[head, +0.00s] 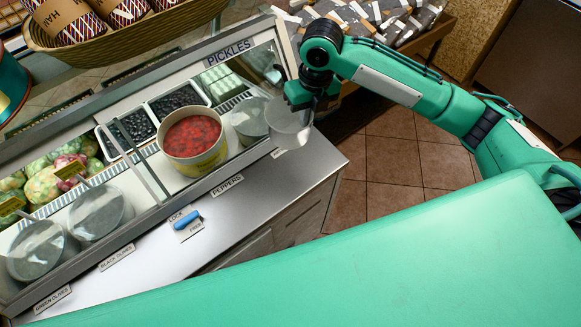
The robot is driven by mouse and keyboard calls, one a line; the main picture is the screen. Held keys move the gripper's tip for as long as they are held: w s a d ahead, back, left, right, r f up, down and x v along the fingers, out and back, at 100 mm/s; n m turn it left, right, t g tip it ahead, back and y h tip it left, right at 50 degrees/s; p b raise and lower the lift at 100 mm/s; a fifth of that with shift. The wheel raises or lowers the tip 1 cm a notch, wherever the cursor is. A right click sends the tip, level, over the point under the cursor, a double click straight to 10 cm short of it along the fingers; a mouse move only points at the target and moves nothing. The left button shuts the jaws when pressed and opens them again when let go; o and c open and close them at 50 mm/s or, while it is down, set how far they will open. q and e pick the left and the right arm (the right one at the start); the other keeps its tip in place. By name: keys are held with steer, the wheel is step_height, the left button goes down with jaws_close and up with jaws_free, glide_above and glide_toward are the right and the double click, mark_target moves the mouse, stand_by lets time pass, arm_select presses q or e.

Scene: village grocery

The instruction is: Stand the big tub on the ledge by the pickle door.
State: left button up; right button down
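The gripper appears closed on that rim, though the fingertips are partly hidden. The metal ledge (262,200) runs along the front of the case; whether the tub's base touches it I cannot tell. A PICKLES sign (229,53) is at the case's back right. A small label (278,153) lies by the tub, too small to read. My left gripper is not in view.
The case holds an open tub of red peppers (193,138), black olive trays (130,130) and round grey lids (99,212). A blue piece (185,219) lies on a LOCK card on the ledge. A basket (115,32) stands behind. Ledge near the PEPPERS label (227,186) is bare.

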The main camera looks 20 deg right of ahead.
mark_target(303, 169)
step_height(303, 169, down, 20)
steer(key=p, duration=0.4)
steer(key=shift+r+p, duration=0.25)
steer(key=shift+p, duration=0.15)
steer(key=shift+f, duration=0.15)
steer(key=c, duration=1.6)
jaws_free()
steer(key=shift+f, duration=0.1)
steer(key=shift+c, duration=0.2)
